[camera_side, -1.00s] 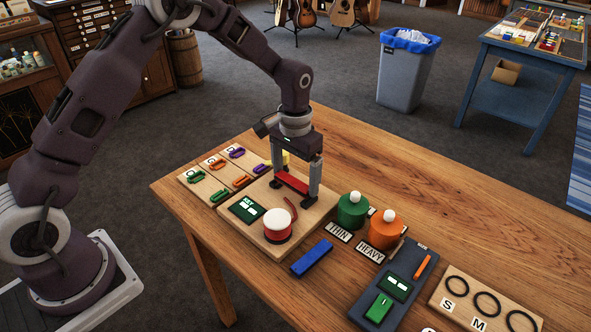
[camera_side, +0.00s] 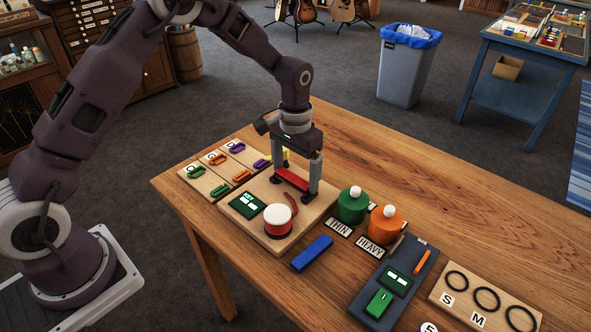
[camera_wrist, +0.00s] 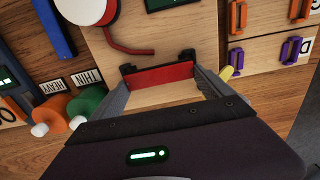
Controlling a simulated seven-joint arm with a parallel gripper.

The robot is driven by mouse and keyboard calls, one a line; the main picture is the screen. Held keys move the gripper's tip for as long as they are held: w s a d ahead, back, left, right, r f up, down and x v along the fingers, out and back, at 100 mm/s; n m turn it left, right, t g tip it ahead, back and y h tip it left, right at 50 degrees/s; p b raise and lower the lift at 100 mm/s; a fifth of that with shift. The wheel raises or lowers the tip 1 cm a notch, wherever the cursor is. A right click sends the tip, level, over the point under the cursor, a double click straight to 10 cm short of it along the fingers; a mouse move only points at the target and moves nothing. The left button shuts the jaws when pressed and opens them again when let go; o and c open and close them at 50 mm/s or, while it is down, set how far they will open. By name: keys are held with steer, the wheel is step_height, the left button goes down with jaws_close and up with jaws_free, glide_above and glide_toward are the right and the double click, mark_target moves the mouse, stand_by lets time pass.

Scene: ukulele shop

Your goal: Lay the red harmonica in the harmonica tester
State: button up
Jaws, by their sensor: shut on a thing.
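My gripper (camera_side: 290,187) points down and is shut on the red harmonica (camera_side: 292,179), holding it level by its two ends. The harmonica also shows in the wrist view (camera_wrist: 162,77), between both fingertips. Below it is a wooden board with a green screen marked KEY, a red and white drum and a curved red tube; this looks like the harmonica tester (camera_side: 262,240). The harmonica is over the board's back right part, beyond the tube. I cannot tell whether it touches the board.
Boards with coloured carabiner-like pieces (camera_side: 220,172) stand left of the tester. A blue block (camera_side: 312,253) lies in front. Green (camera_side: 352,206) and orange (camera_side: 385,226) pots stand close to the right, then a dark sizing board (camera_side: 400,283). The table's back right is clear.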

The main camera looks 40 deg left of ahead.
steer(key=shift+f, duration=0.25)
steer(key=o, duration=1.1)
step_height(320, 180, up, 6)
steer(key=shift+r, duration=0.25)
steer(key=s+r+t, duration=0.2)
steer(key=s+r, duration=0.9)
steer(key=r, duration=0.4)
steer(key=s+r+t, duration=0.1)
steer(key=s+t, duration=0.2)
steer(key=s, duration=1.6)
steer(key=shift+s+a+r+t, duration=0.3)
steer(key=shift+s+a+r, duration=0.05)
steer(key=shift+a+r, duration=0.1)
